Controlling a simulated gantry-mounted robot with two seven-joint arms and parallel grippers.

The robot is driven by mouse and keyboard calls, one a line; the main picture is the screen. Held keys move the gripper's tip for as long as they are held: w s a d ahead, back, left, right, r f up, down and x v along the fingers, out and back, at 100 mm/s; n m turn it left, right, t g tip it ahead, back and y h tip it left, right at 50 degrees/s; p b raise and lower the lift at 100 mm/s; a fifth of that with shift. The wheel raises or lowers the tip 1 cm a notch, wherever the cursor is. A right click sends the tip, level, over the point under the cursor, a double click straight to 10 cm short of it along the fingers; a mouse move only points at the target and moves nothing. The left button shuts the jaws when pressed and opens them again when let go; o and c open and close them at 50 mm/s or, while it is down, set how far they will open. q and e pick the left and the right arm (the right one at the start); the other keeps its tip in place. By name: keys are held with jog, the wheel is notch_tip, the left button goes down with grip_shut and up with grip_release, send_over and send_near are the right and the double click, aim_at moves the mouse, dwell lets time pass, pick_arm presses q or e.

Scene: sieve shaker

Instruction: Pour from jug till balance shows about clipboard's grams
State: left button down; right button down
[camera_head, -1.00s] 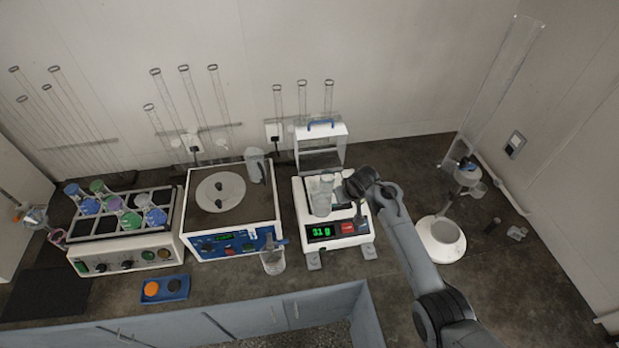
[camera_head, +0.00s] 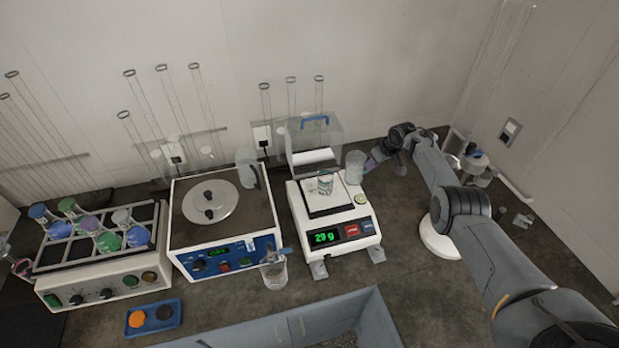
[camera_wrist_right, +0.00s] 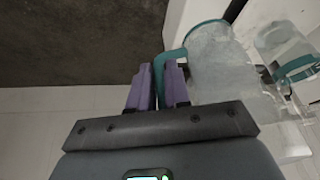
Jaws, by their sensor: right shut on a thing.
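The clear jug (camera_head: 355,167) is held about upright at the balance's back right corner. In the right wrist view, the jug (camera_wrist_right: 222,65) has a teal rim and handle. My right gripper (camera_head: 371,165) is shut on the handle; its purple fingers (camera_wrist_right: 162,85) show there. A small glass beaker (camera_head: 325,184) stands on the pan of the white balance (camera_head: 295,215), left of the jug. The balance's green display (camera_head: 325,237) reads 29 g. The beaker (camera_wrist_right: 285,50) also shows in the wrist view. My left gripper and a clipboard are not in view.
A clear-walled box with a blue handle (camera_head: 314,121) stands behind the balance. To the left are a device with a round lid (camera_head: 210,202) and a flask rack (camera_head: 100,280). Another beaker (camera_head: 275,274) stands in front. A white round piece (camera_head: 440,242) is under my right arm.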

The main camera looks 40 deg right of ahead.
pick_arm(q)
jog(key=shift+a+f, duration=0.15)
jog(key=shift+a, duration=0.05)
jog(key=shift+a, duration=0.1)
